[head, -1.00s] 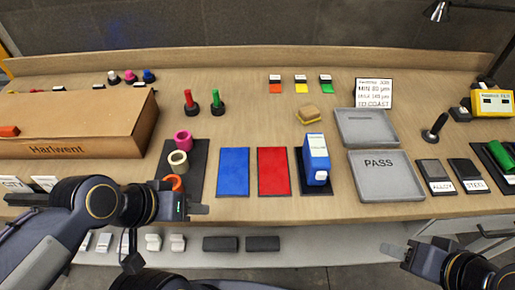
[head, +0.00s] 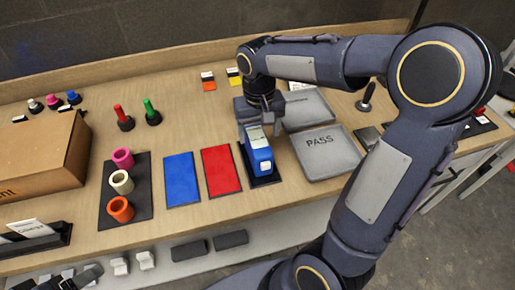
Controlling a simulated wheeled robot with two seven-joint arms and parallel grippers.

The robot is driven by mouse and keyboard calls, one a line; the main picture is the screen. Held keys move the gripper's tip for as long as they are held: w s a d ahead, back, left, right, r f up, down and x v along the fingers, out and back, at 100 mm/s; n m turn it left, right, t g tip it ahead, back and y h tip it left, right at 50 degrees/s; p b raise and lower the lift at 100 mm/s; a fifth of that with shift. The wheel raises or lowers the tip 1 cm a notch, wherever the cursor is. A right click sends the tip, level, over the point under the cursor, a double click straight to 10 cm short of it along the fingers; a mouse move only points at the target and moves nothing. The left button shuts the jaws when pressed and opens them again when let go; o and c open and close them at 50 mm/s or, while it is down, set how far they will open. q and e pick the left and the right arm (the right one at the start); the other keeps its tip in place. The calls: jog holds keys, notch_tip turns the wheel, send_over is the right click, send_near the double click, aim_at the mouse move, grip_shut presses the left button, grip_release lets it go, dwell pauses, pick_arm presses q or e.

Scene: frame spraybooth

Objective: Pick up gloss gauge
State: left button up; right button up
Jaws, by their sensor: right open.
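The gloss gauge appears to be the blue and white device (head: 259,158) standing on a black mat (head: 268,181), right of the red panel. My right gripper (head: 258,116) is open at the gauge's far end, over or around its top. The picture does not show whether the fingers touch it. Part of my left gripper (head: 76,281) seems to show at the bottom left edge; its jaws are not clear.
Blue (head: 182,180) and red (head: 221,169) panels lie left of the gauge. A grey PASS tray (head: 325,165) is close on its right, another tray (head: 306,112) behind. Colored rings (head: 121,182) stand on a dark mat farther left. My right arm covers the right side.

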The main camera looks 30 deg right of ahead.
aim_at(258, 139)
jog(key=f, duration=0.5)
jog(key=shift+s+a+f, duration=0.15)
jog(key=shift+a+f, duration=0.05)
jog(key=shift+f, duration=0.2)
jog(key=c, duration=1.4)
jog(key=shift+o, duration=0.2)
jog(key=shift+r, duration=0.15)
